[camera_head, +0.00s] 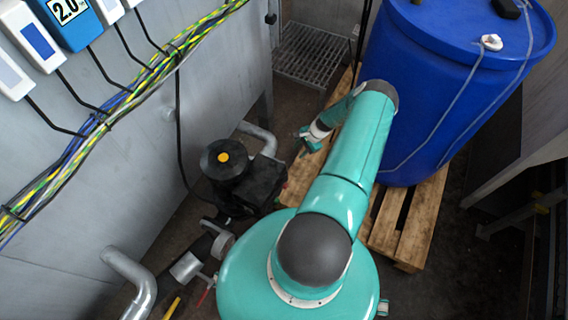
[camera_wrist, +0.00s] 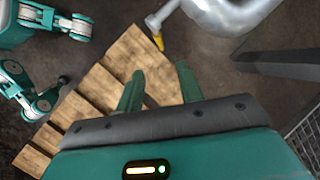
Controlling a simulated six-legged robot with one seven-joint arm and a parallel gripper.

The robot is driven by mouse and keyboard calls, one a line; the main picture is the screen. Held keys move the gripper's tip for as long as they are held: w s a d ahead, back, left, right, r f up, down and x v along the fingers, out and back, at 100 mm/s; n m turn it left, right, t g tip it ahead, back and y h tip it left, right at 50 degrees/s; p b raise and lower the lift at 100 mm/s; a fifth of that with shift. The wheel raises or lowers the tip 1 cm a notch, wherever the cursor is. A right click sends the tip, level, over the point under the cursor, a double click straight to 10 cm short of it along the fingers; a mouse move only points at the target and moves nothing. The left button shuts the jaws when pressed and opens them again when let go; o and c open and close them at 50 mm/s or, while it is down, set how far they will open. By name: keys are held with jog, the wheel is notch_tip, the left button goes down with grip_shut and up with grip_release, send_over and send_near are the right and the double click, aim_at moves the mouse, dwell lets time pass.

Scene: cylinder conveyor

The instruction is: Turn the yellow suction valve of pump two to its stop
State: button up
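A small yellow lever (camera_wrist: 158,42) shows in the wrist view at the end of a silver pipe (camera_wrist: 225,15), beyond my fingertips. In the head view a yellow handle (camera_head: 172,307) lies at the bottom left beside a red one (camera_head: 203,297). I cannot tell which lever belongs to pump two. A black pump (camera_head: 245,185) with a yellow dot on its round top stands left of my arm. My gripper (camera_wrist: 160,70) is open and empty, its two green fingers apart above the pallet; in the head view my gripper (camera_head: 305,142) is small, beside the pallet.
A blue barrel (camera_head: 420,110) stands on a wooden pallet (camera_head: 420,225) right of my arm. A grey cabinet wall with cables (camera_head: 110,115) is on the left. A metal grate (camera_head: 312,55) lies at the back. A bent silver pipe (camera_head: 135,280) is at the lower left.

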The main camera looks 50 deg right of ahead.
jog(key=x, duration=1.3)
jog(key=shift+f, duration=0.25)
grip_shut()
